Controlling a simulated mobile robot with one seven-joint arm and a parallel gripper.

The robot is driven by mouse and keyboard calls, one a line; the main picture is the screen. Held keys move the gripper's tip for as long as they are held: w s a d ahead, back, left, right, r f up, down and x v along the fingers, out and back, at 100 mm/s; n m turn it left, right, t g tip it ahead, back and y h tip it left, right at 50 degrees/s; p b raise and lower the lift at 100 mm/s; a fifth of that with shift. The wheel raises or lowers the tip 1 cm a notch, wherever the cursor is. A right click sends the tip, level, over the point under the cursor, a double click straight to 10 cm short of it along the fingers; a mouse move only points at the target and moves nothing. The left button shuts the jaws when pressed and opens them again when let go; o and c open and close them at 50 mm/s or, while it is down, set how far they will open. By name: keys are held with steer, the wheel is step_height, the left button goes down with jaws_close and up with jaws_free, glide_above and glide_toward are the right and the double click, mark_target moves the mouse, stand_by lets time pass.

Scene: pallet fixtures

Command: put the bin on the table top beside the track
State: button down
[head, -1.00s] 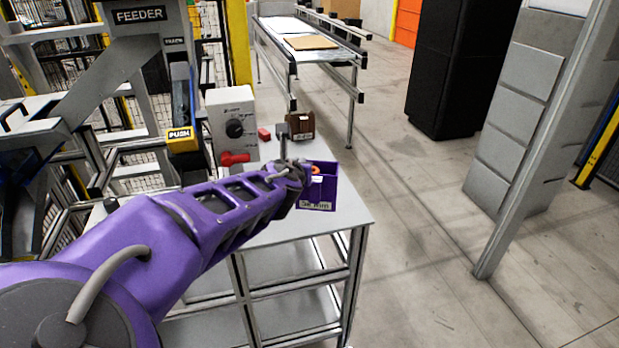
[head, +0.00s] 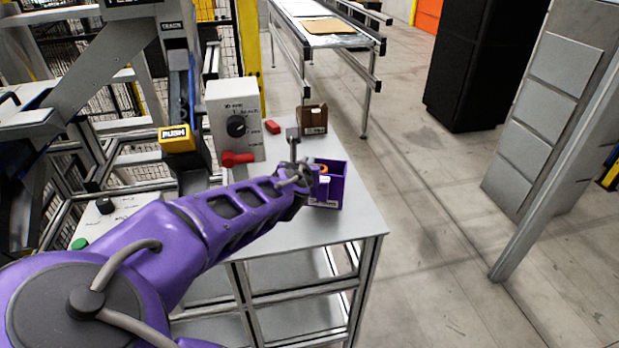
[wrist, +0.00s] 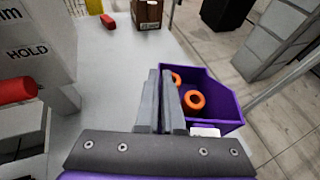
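The purple bin (head: 333,188) has a pale label and holds orange rings; it also shows in the wrist view (wrist: 222,90). It is upright at the right part of the grey table top (head: 352,222). I cannot tell whether its base touches the table. My gripper (head: 300,180) is at the bin's left wall. In the wrist view its fingers (wrist: 160,100) are close together and appear shut on that wall, which they partly hide. The track (head: 185,85), under a small sign reading TRACK, slopes down to a yellow PUSH block at the table's left.
A brown bin (head: 312,119) and a red block (head: 272,127) stand at the table's back. A grey control box (head: 235,115) with a red handle stands left of them. The conveyor (head: 322,35) lies beyond. Bare table shows in front of the purple bin.

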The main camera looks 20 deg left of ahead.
steer(key=shift+f, duration=2.05)
steer(key=shift+f, duration=0.1)
steer(key=c, duration=1)
jaws_free()
steer(key=shift+b, duration=0.3)
steer(key=shift+c, duration=0.2)
